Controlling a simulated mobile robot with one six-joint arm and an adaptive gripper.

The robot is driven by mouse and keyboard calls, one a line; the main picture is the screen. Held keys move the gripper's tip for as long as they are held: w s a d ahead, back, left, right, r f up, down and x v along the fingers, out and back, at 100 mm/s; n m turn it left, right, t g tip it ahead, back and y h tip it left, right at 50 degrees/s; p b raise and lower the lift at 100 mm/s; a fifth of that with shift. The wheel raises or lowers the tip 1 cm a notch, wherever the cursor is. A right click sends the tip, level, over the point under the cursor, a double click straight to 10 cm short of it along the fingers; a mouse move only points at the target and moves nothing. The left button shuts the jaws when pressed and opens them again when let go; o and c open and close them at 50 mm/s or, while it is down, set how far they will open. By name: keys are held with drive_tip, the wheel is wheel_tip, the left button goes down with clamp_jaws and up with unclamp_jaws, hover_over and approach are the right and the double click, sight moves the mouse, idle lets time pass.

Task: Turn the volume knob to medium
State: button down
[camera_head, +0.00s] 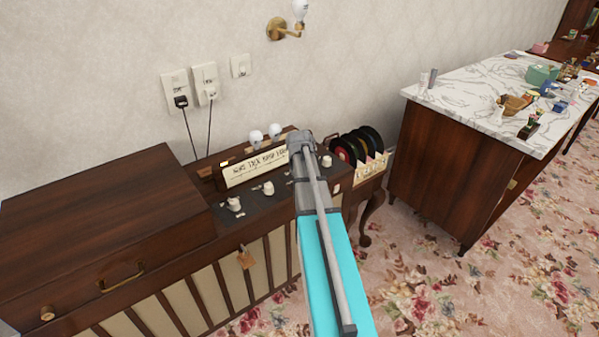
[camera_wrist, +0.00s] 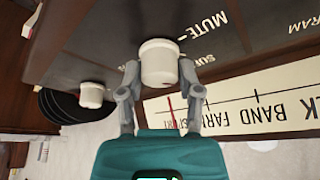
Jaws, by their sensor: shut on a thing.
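A white cylindrical knob (camera_wrist: 158,62) on the dark panel of the radio cabinet sits between the fingers of my gripper (camera_wrist: 158,72) in the wrist view. The fingers are shut on it, one on each side. Printed words beside it include "MUTE"; which one names the volume knob I cannot tell. The knob's pointer position is not visible. A second white knob (camera_wrist: 92,95) stands free to the left. In the head view my arm covers the held knob; other white knobs show left (camera_head: 268,187) and right (camera_head: 327,161) of it.
A cream tuning dial (camera_head: 255,167) stands behind the knobs. Black records (camera_head: 358,146) stand in a rack to the right. A closed wooden lid (camera_head: 105,225) covers the cabinet's left part. A marble-topped counter (camera_head: 480,95) is further right, with floral carpet (camera_head: 430,280) between.

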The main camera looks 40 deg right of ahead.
drive_tip(key=m+g, duration=0.1)
drive_tip(key=m, duration=0.2)
drive_tip(key=m+g+h, duration=0.1)
drive_tip(key=m, duration=0.2)
drive_tip(key=m+g, duration=0.1)
drive_tip(key=m, duration=0.2)
drive_tip(key=m+g, duration=0.1)
drive_tip(key=m, duration=0.1)
drive_tip(key=shift+m+h, duration=0.3)
drive_tip(key=shift+m, duration=0.1)
drive_tip(key=shift+s, duration=0.1)
drive_tip(key=shift+c, duration=1.3)
unclamp_jaws()
